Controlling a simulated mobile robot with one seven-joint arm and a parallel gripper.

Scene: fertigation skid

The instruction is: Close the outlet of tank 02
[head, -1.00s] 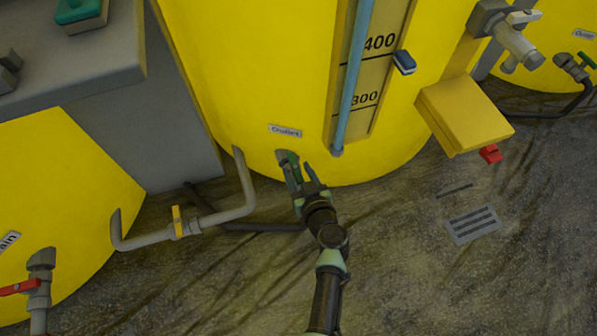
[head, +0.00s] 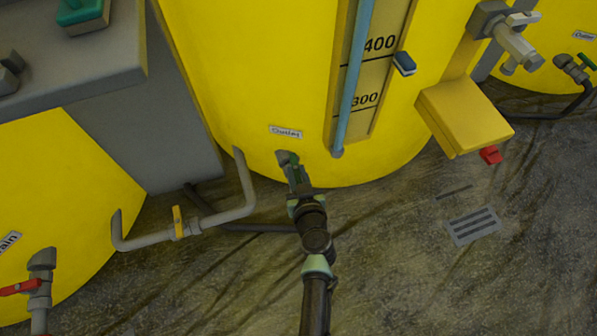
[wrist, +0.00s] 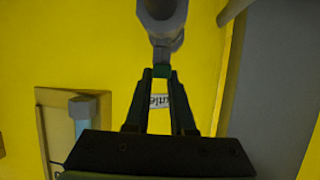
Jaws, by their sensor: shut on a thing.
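The large yellow tank (head: 255,75) in the middle carries an "Outlet" label (head: 285,132) low on its wall. Below the label is a grey outlet valve (head: 284,157) with a green handle, mostly covered by my gripper in the head view. My gripper (head: 297,184) is at this valve, shut on the green handle (wrist: 161,71). In the wrist view the fingers (wrist: 161,82) come together on it, just below the grey valve body (wrist: 163,12). The label shows between the fingers. No tank number is readable.
A grey pipe with a yellow-handled valve (head: 178,222) runs left of the outlet. A red-handled drain valve (head: 40,275) stands at lower left. A yellow box (head: 465,115) and a grey tap (head: 510,40) are at right. The floor (head: 400,270) at lower right is open, with a drain grate (head: 472,225).

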